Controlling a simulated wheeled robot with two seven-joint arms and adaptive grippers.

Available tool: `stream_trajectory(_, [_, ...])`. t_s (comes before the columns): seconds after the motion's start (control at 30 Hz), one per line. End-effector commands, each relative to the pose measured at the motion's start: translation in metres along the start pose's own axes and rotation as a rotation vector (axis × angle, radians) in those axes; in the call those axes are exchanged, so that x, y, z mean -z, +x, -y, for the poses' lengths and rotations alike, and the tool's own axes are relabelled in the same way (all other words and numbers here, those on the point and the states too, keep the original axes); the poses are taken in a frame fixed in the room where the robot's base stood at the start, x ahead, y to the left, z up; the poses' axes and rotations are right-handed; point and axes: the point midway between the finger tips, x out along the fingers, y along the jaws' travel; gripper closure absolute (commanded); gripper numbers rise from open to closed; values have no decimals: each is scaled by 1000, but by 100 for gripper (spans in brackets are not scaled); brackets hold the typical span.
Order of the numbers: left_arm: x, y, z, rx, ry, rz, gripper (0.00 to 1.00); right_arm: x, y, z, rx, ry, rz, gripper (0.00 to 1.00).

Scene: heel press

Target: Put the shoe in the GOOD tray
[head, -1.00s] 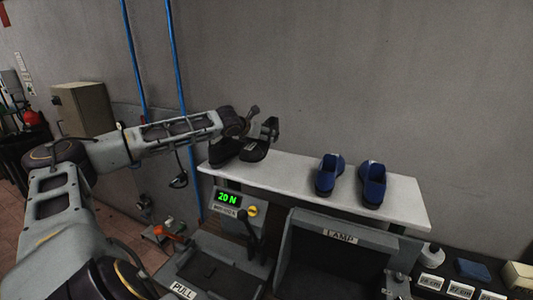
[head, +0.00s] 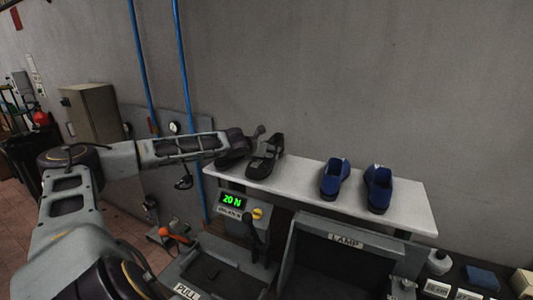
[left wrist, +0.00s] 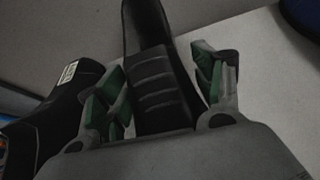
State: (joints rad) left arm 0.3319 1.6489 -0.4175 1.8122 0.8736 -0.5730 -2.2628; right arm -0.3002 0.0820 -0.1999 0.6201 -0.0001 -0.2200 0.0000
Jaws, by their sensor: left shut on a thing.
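Two black shoes are at the left end of a white shelf. My left gripper (head: 264,148) is at the right-hand black shoe (head: 262,168). In the left wrist view its green-padded fingers (left wrist: 161,82) stand on either side of this black shoe (left wrist: 157,85) and are shut on it. The other black shoe (left wrist: 62,112), with a small white label, lies to the left. It is partly hidden by my arm in the head view. A pair of blue shoes (head: 335,177) stands farther right on the shelf. No tray marked GOOD can be made out. My right gripper is not in view.
The white shelf (head: 300,183) stands against a grey wall. Below it are a panel reading 20 N (head: 232,200), a lever (head: 254,232) and a dark box labelled LAMP (head: 345,240). Small labelled blocks (head: 437,288) lie at lower right. The shelf between black and blue shoes is clear.

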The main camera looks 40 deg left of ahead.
Motion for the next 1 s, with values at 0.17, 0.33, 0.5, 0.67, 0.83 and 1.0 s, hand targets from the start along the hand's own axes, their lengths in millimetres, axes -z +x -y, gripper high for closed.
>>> stream_trajectory(0.17, [4, 3, 0, 0, 0, 3, 69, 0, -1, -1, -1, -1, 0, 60])
stream_trajectory(0.33, [4, 3, 0, 0, 0, 3, 69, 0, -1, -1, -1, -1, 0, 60])
stream_trajectory(0.5, [7, 4, 0, 0, 0, 0, 31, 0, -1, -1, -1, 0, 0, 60])
stream_trajectory(0.67, [7, 4, 0, 0, 0, 0, 11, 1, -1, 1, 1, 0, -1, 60])
stream_trajectory(0.83, [7, 4, 0, 0, 0, 0, 10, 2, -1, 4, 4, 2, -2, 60])
stream_trajectory(1.0, [7, 4, 0, 0, 0, 0, 10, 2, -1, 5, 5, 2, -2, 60])
